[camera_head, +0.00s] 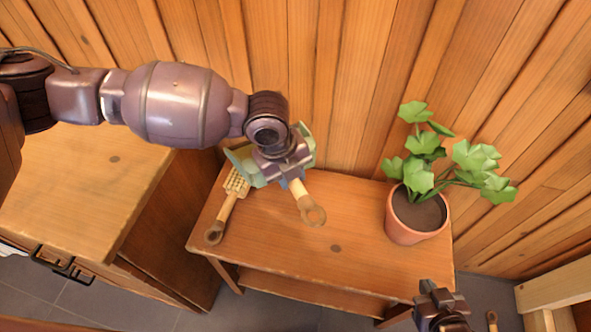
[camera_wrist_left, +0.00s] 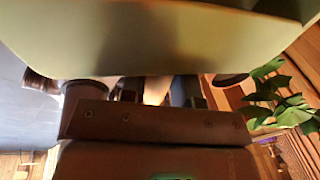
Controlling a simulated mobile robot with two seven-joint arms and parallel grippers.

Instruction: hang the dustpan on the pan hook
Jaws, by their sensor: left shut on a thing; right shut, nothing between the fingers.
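The dustpan has a pale green pan (camera_head: 245,167) and a wooden handle (camera_head: 309,208) with a ring-shaped end. My left gripper (camera_head: 285,170) is shut on the dustpan and holds it at the left part of the bench, in front of the plank wall. The gripper and forearm hide part of the pan. In the left wrist view the pan (camera_wrist_left: 150,45) fills the top, with the handle (camera_wrist_left: 156,90) between the fingers. My right gripper (camera_head: 440,302) is shut and empty at the bottom right, near the bench's front corner. I cannot make out the pan hook in either view.
A brush-like tool (camera_head: 231,205) lies on the wooden bench (camera_head: 335,265), left of the dustpan. A potted plant (camera_head: 412,220) stands at the bench's right end. A wooden cabinet (camera_head: 75,195) is at the left. The bench's middle is clear.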

